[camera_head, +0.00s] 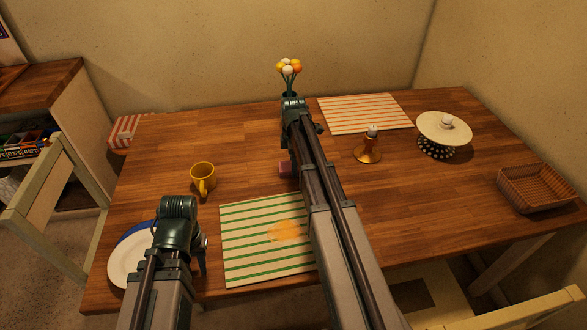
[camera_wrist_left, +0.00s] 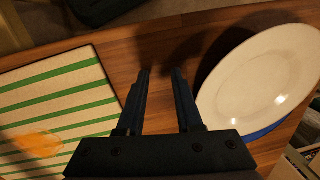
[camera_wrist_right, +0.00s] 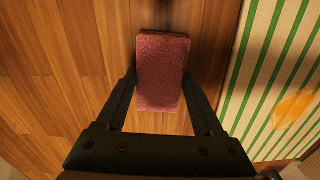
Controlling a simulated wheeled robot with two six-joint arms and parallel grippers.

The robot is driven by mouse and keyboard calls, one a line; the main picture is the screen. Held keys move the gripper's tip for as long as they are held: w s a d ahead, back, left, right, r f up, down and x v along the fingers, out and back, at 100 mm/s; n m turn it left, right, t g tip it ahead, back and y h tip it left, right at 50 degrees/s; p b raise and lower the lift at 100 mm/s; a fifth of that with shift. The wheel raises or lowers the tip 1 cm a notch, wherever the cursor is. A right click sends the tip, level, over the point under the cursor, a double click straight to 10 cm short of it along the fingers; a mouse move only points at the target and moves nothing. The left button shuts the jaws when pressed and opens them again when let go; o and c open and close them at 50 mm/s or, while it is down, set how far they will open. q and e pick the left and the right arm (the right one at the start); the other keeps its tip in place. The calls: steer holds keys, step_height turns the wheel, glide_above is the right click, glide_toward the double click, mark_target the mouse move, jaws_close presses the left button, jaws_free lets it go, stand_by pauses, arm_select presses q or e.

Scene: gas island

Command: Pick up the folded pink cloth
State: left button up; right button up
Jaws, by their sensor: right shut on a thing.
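The folded pink cloth (camera_wrist_right: 162,70) is a small thick reddish-pink block in the right wrist view. My right gripper (camera_wrist_right: 160,82) is shut on it, one finger along each long side. In the head view only a small part of the cloth (camera_head: 285,168) shows beside my right arm, which hides the rest. I cannot tell whether it touches the wooden table (camera_head: 260,135). My left gripper (camera_wrist_left: 162,73) is open and empty, over bare wood between the striped mat and the white plate. In the head view its fingers are mostly hidden by my wrist.
A green-striped mat (camera_head: 245,225) with an orange stain lies at the front, the white plate (camera_head: 128,262) to its left. A yellow mug (camera_head: 203,176), flower vase (camera_head: 290,80), candle holder (camera_head: 368,150), cake stand (camera_head: 443,130) and wicker basket (camera_head: 537,190) stand around. The table's middle right is clear.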

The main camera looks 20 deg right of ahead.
arm_select(q)
steer(key=shift+r, duration=0.2)
arm_select(e)
steer(key=shift+r, duration=0.15)
